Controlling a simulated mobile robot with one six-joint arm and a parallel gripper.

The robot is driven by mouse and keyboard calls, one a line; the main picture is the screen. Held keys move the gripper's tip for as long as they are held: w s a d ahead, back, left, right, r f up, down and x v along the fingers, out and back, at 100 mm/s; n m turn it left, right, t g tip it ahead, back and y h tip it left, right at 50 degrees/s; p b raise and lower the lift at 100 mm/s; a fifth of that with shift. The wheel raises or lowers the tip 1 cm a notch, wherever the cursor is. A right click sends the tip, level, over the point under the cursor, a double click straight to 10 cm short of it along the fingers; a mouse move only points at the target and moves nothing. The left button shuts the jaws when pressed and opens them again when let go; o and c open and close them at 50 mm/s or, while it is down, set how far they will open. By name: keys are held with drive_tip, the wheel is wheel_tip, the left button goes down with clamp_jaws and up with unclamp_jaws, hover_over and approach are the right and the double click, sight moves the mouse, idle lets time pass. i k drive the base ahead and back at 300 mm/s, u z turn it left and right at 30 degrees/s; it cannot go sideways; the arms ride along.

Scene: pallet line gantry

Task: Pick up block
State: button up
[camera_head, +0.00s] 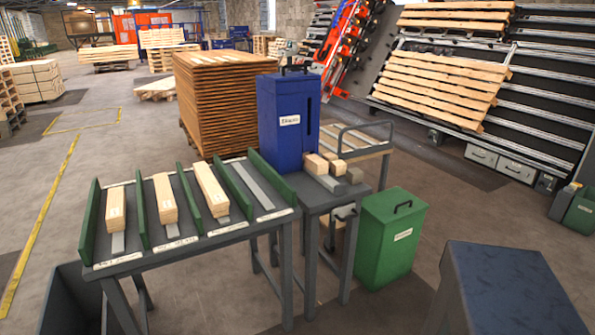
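Small wooden blocks (315,164) sit in a cluster on the grey side table (338,198), at the foot of a tall blue box. A greyish block (354,175) lies at the right of the cluster. Longer pale wooden blocks lie in the lanes of a grey rack table: one in the left lane (116,208), one in the second (165,198) and one in the third (211,189). The right lane (250,185) holds no wood and shows a bare metal strip. My gripper is not in view.
The blue box (287,120) has a handle and a dark slot. A green bin (391,238) stands on the floor right of the side table. A dark blue-topped cabinet or table (512,285) fills the lower right. A stack of brown boards (222,100) stands behind. Floor at left is open.

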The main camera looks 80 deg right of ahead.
sight(320, 166)
drive_tip(key=u, duration=0.35)
drive_tip(key=k, duration=0.25)
drive_tip(key=u, duration=1.35)
drive_tip(key=k, duration=0.6)
drive_tip(key=z, duration=2)
